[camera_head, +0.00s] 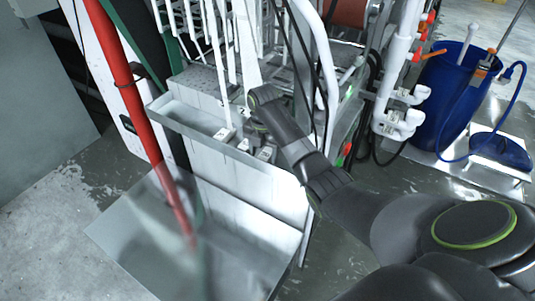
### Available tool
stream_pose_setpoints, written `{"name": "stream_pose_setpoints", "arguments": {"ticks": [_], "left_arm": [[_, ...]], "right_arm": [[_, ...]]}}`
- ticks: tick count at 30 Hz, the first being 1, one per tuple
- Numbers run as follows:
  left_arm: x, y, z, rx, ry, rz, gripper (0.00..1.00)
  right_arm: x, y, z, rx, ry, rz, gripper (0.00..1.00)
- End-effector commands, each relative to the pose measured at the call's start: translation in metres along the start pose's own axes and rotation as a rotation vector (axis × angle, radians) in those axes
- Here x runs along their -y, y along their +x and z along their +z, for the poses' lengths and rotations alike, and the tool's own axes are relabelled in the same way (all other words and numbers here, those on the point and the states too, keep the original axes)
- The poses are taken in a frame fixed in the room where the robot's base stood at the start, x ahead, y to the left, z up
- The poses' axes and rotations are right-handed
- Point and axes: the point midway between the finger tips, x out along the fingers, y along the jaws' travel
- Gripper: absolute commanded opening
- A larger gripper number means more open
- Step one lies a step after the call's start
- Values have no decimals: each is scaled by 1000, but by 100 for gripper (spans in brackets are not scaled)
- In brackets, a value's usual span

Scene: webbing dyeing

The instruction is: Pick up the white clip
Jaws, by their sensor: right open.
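Small white pieces (223,135) lie on the metal tray ledge (185,122) of the machine, near the picture's middle. One of them may be the white clip, but they are too small to tell apart surely. My right arm reaches in from the right. My right gripper (252,128) is open above the right part of the ledge, close to these pieces. Its fingers are small and partly hidden behind my wrist, and I cannot tell whether they touch anything. My left gripper is not in view.
A red pole (140,110) rises in front of the ledge at the left. White pipes (396,70) and black hoses stand right of my forearm. A blue barrel (446,98) stands at the far right. A metal plate (165,245) slopes below the ledge. Bare floor is at lower left.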

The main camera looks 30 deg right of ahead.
Motion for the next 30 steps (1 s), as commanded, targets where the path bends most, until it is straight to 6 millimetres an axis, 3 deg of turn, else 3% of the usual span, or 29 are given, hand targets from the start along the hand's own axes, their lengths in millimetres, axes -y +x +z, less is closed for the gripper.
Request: {"name": "stream_pose_setpoints", "arguments": {"ticks": [6, 13, 24, 30], "left_arm": [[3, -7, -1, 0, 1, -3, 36], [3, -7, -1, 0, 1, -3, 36], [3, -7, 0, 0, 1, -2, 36], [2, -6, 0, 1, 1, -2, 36]], "right_arm": [[0, 22, -1, -1, -1, -1, 58], [0, 23, 0, 1, -1, 0, 58], [0, 23, 0, 1, -1, 0, 10], [0, 22, 0, 1, -1, 1, 6]]}}
